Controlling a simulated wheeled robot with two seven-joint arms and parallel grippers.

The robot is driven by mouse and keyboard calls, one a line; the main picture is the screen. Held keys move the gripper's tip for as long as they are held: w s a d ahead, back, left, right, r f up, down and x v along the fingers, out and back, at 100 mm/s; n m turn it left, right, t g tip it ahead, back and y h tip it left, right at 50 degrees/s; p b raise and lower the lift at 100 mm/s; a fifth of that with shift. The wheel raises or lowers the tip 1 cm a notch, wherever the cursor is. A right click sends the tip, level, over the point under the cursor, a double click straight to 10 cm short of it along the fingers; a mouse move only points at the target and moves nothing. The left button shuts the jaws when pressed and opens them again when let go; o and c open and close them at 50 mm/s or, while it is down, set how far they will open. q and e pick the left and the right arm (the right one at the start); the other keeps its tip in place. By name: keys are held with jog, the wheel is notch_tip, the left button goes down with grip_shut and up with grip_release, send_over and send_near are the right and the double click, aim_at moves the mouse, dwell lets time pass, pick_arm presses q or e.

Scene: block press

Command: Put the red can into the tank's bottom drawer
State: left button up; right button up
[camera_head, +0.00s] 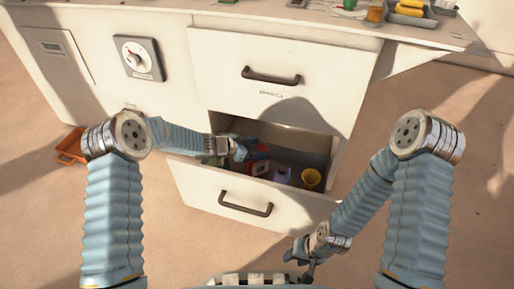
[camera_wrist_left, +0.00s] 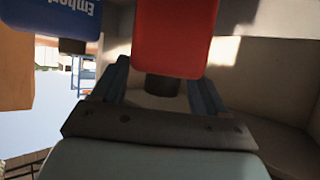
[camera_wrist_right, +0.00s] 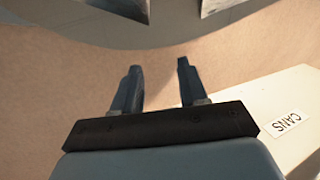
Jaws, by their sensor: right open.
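The red can (camera_head: 260,151) is in the open bottom drawer (camera_head: 292,199), near its left end. In the left wrist view the red can (camera_wrist_left: 174,35) has a dark cap and sits between the fingers of my left gripper (camera_wrist_left: 160,80), overlapping the right finger. I cannot tell whether the fingers press on it. In the head view my left gripper (camera_head: 240,151) reaches into the drawer beside the can. My right gripper (camera_head: 303,264) is low in front of the drawer; its wrist view shows its fingers (camera_wrist_right: 159,70) apart and empty.
A purple item (camera_head: 282,173) and a yellow cup (camera_head: 311,179) stand in the drawer. A blue lettered container (camera_wrist_left: 50,20) is beside the red can. The upper drawer (camera_head: 270,95) is closed. An orange crate (camera_head: 70,147) lies on the floor at left. A white panel bears a CANS label (camera_wrist_right: 287,123).

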pick_arm(q)
jog(key=shift+o, duration=1.2)
jog(key=shift+r, duration=0.25)
jog(key=p+v, duration=0.2)
jog(key=v, duration=0.5)
jog(key=shift+a+r, duration=0.25)
jog(key=shift+r, duration=0.15)
jog(key=shift+s, duration=0.1)
